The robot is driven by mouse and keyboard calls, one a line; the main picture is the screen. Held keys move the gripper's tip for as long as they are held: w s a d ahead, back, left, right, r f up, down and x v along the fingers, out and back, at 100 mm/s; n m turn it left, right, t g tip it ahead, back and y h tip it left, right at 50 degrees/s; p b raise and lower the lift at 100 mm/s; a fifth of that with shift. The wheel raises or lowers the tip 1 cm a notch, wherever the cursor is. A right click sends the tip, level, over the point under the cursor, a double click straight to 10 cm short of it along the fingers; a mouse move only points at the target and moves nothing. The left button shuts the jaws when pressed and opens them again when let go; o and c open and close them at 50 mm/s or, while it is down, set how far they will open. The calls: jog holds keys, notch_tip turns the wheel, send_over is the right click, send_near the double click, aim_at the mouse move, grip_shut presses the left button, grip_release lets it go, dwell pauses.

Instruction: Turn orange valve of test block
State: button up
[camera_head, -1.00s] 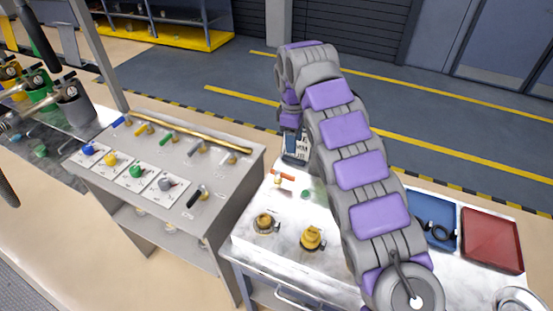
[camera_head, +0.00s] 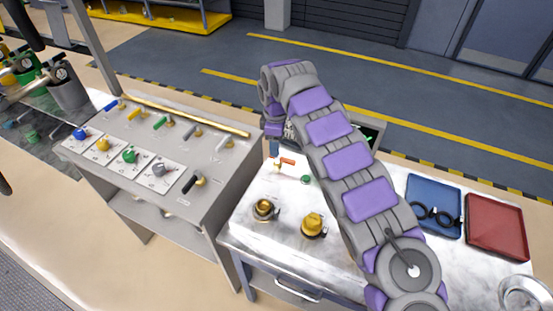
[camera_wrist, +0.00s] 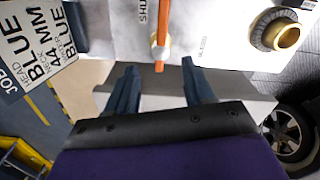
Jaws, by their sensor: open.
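The orange valve (camera_head: 287,161) has a small bar-shaped handle and sits at the back left of the metal-topped bench. In the wrist view its orange handle (camera_wrist: 163,38) stands upright in the picture over a pale round hub, beside printed lettering on the white test block (camera_wrist: 212,18). My gripper (camera_wrist: 160,68) is open, with one dark blue finger on each side of the lower handle end. Nothing is held, and I cannot tell whether the tips touch the handle. In the head view, my arm hides most of the gripper.
Brass fittings (camera_head: 313,225) stand on the bench front; one shows in the wrist view (camera_wrist: 283,35). A job sign (camera_wrist: 32,42) is close on the left. A blue tray (camera_head: 421,190) and red tray (camera_head: 496,228) lie right. A valve panel (camera_head: 225,170) stands left.

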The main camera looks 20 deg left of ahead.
aim_at(282, 162)
notch_tip(282, 162, down, 5)
jog(key=shift+r+b, duration=0.1)
jog(key=shift+b, duration=0.35)
jog(key=shift+d+f, duration=0.3)
jog(key=shift+f, duration=0.45)
jog(key=shift+a+f, duration=0.1)
jog(key=shift+a, duration=0.1)
jog(key=shift+a, duration=0.1)
jog(key=shift+c, duration=1.1)
grip_shut()
